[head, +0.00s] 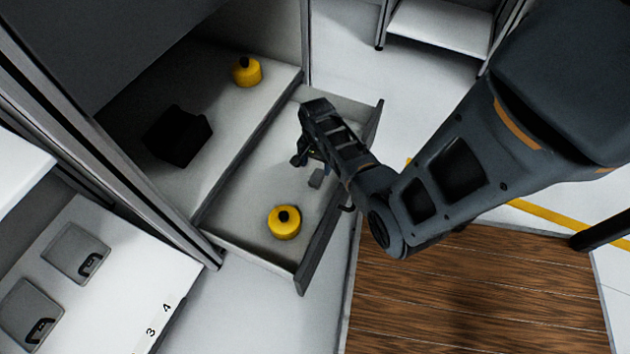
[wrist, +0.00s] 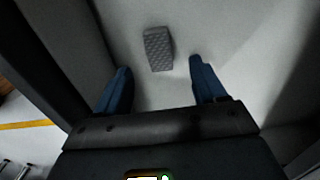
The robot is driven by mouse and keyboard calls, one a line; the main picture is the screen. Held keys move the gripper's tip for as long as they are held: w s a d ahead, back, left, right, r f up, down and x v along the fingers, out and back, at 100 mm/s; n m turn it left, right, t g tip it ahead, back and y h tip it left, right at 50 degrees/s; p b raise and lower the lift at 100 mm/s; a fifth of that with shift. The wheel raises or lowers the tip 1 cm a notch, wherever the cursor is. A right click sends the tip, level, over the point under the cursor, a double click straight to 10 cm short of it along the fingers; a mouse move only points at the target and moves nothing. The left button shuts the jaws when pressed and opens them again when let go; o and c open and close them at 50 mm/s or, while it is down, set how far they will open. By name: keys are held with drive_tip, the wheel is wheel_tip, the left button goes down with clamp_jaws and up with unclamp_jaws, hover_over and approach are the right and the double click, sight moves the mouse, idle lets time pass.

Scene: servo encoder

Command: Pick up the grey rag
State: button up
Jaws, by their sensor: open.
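The grey rag (wrist: 158,49) is a small folded block with a textured surface. It lies on the white floor of the open drawer (head: 245,215). In the head view the rag (head: 316,178) shows as a small grey piece just beside my gripper (head: 312,162). In the wrist view my gripper (wrist: 160,80) is open, with its two blue fingers apart and nothing between them. The rag lies ahead of the fingertips, roughly between their lines. The exact height of the fingers over the drawer floor cannot be told.
A yellow container (head: 284,222) with a black top stands in the drawer near its front. Another yellow container (head: 247,71) and a black box (head: 177,136) stand on the surface behind. The drawer's dark front wall (head: 325,232) rises close to my arm.

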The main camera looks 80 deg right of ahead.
sight(317, 176)
wheel_tip(317, 176, down, 6)
drive_tip(key=b, duration=0.3)
drive_tip(key=shift+s+f+b, duration=0.1)
drive_tip(key=shift+s+b, duration=0.05)
drive_tip(key=shift+b, duration=0.2)
drive_tip(key=shift+c, duration=0.4)
drive_tip(key=c, duration=1.1)
